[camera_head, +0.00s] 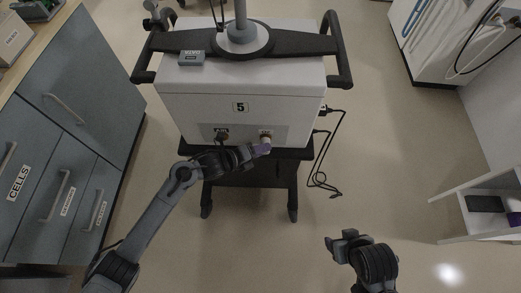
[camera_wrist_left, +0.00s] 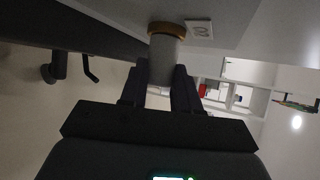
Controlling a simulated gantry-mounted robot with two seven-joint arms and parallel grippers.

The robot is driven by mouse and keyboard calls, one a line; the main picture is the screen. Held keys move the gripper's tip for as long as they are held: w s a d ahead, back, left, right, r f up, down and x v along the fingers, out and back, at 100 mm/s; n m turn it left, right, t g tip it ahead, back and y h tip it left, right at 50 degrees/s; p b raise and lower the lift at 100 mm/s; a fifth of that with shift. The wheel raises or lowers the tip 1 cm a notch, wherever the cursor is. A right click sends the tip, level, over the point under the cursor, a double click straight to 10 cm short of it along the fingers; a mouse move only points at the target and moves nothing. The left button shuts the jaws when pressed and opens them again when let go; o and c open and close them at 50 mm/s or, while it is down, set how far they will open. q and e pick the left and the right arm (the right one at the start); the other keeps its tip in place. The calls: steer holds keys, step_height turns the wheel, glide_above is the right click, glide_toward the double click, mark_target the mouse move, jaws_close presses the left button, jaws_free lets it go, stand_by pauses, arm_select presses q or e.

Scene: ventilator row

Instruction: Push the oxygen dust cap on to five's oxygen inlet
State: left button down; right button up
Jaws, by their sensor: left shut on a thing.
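Ventilator five (camera_head: 240,90) stands on a cart, its numbered side facing me. On its lower panel is the oxygen inlet (camera_head: 265,134), which shows as a brass ring (camera_wrist_left: 168,28) beside an O2 label (camera_wrist_left: 200,29) in the left wrist view. My left gripper (camera_head: 264,148) is shut on a pale cylindrical piece, seemingly the oxygen dust cap (camera_wrist_left: 165,48). The cap is in line with the brass ring and looks to be against it; how far it is seated cannot be told. My right gripper (camera_head: 338,241) is low on the right, away from the ventilator; its jaw opening is unclear.
A second inlet (camera_head: 222,134) sits left on the same panel. Black cables (camera_head: 328,150) hang at the cart's right. Drawer cabinets (camera_head: 70,120) stand at left, and a white shelf unit (camera_head: 480,215) at right. The floor between is clear.

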arm_select(q)
steer(key=shift+w+a, duration=0.1)
steer(key=shift+a, duration=0.05)
steer(key=c, duration=0.7)
jaws_free()
steer(key=shift+w, duration=0.1)
steer(key=shift+c, duration=0.2)
